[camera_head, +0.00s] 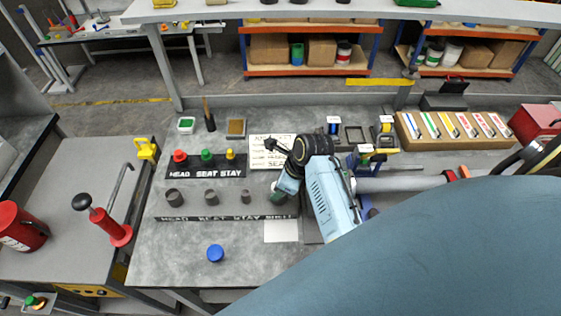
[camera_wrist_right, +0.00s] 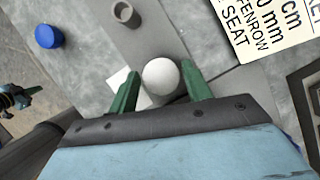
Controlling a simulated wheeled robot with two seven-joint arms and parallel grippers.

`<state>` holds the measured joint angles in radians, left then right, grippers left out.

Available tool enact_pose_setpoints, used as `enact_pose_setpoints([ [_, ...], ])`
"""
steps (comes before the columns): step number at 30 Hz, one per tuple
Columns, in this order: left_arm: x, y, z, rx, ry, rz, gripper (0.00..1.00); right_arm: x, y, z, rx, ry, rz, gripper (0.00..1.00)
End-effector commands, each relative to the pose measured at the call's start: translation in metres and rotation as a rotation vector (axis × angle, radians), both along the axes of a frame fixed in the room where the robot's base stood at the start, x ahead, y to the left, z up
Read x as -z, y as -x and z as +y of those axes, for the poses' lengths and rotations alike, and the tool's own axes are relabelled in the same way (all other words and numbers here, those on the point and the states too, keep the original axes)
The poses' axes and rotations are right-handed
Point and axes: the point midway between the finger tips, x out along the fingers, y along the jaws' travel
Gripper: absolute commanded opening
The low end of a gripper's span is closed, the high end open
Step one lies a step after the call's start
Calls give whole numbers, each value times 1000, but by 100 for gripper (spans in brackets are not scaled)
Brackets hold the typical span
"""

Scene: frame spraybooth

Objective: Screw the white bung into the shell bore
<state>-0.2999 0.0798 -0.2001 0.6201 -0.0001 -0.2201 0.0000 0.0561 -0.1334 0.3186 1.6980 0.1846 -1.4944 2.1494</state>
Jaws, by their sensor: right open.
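The white bung (camera_wrist_right: 160,77) shows as a round white top at the shell place of the grey bore strip (camera_head: 225,211). It covers the shell bore, and how deep it sits cannot be told. My right gripper (camera_wrist_right: 161,82) is open, with one green finger on each side of the bung and a visible gap to each. In the head view the right gripper (camera_head: 279,196) hides the bung and the bore, at the right end of the strip. My left gripper is not in view.
Three other bores stand left along the strip, including the stay bore (camera_head: 245,196). Behind are red (camera_head: 180,156), green (camera_head: 206,155) and yellow (camera_head: 230,154) bungs. A blue cap (camera_head: 215,253) lies in front. A printed sign (camera_head: 270,158) stands behind.

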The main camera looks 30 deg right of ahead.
Motion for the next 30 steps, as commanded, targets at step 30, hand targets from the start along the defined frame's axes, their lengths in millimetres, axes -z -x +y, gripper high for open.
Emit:
enact_pose_setpoints([
  [30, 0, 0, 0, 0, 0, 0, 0, -1, -5, -3, -1045, 3, 2, 49],
])
